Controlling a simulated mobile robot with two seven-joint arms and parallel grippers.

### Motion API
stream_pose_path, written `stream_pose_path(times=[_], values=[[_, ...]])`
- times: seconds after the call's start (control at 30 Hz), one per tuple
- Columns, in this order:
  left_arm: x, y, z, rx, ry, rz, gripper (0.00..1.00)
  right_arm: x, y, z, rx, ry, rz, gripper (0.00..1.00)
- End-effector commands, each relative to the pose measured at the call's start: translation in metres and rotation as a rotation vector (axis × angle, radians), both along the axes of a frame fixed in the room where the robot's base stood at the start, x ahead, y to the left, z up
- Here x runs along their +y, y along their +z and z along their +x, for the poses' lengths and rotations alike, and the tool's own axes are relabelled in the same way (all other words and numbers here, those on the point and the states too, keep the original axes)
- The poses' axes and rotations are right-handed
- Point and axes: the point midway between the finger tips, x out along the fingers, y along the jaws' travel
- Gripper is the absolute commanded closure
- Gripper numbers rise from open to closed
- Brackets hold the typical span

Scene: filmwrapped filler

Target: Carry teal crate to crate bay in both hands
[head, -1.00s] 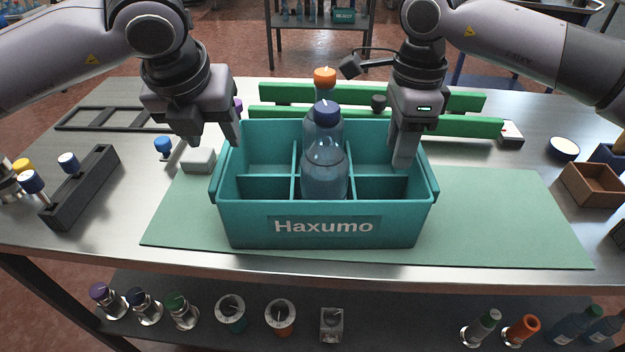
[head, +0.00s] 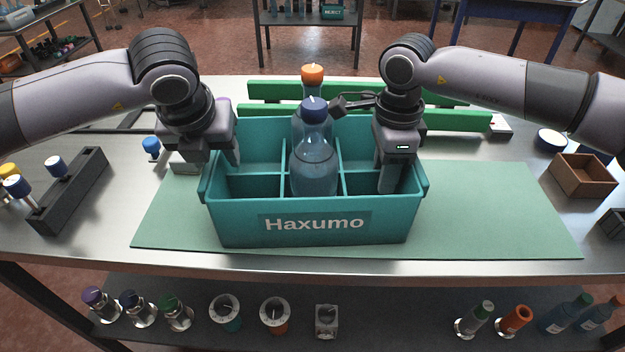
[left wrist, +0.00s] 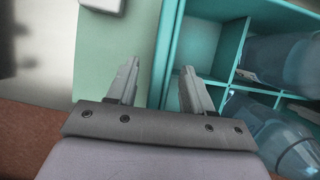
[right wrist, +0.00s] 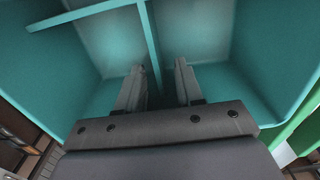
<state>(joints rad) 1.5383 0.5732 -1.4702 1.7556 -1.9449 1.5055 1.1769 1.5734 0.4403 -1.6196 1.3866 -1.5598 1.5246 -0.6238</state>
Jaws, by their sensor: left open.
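The teal crate (head: 314,224), marked Haxumo, stands upright on the green mat (head: 500,215). Dividers split it into compartments. A clear bottle with a blue cap (head: 314,160) stands in it, with an orange-capped bottle (head: 312,76) behind. My left gripper (head: 211,160) is open at the crate's left wall; in the left wrist view its fingers (left wrist: 159,82) lie either side of that wall. My right gripper (head: 388,186) reaches down inside the right part of the crate; in the right wrist view its fingers (right wrist: 159,70) stand apart, with a teal divider between them. I cannot tell which place is the crate bay.
Green rails (head: 455,119) lie behind the crate. A dark block with blue-capped pieces (head: 70,190) stands left, and a brown box (head: 582,175) right. A white block (head: 186,163) is close to my left gripper. The mat right of the crate is clear.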

Motion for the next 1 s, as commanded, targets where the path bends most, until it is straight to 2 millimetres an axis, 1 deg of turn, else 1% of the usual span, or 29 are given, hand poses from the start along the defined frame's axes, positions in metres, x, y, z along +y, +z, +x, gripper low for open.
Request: stream_pose_path(times=[0.1,0.3,0.33,0.37,0.4,0.43,0.47,0.5,1.0], values=[[-0.0001,-0.0026,0.001,0.0,-0.001,0.0,0.49,0.0001,-0.003,-0.0001,0.0,0.0,-0.001,0.64],[-0.0002,-0.0025,0.0009,0.0,-0.001,0.0,0.49,0.0002,-0.0029,0.0,0.0,0.001,0.0,0.64],[-0.0001,-0.0025,0.0009,0.0,-0.001,0.0,0.55,0.0002,-0.0028,0.0,0.0,0.001,0.0,0.7],[-0.0002,-0.0024,0.0009,0.0,-0.001,0.0,0.65,0.0002,-0.0028,0.0,0.0,0.001,0.0,0.8],[-0.0002,-0.0024,0.0009,0.0,-0.001,0.0,0.78,0.0002,-0.0028,0.0,0.0,0.001,0.0,0.93],[-0.0002,-0.0023,0.0009,0.0,-0.001,0.0,0.88,0.0003,-0.0027,-0.0001,0.0,0.001,0.0,1.0],[-0.0002,-0.0023,0.0009,0.0,-0.001,0.0,0.98,0.0003,-0.0027,-0.0001,0.0,0.001,0.0,1.0],[-0.0002,-0.0023,0.0009,0.0,-0.001,0.0,1.0,0.0003,-0.0026,0.0,0.0,0.001,0.0,1.0],[-0.0003,-0.0019,0.0009,0.0,-0.001,-0.001,1.0,0.0005,-0.0022,0.0,-0.001,0.001,0.001,1.0]])
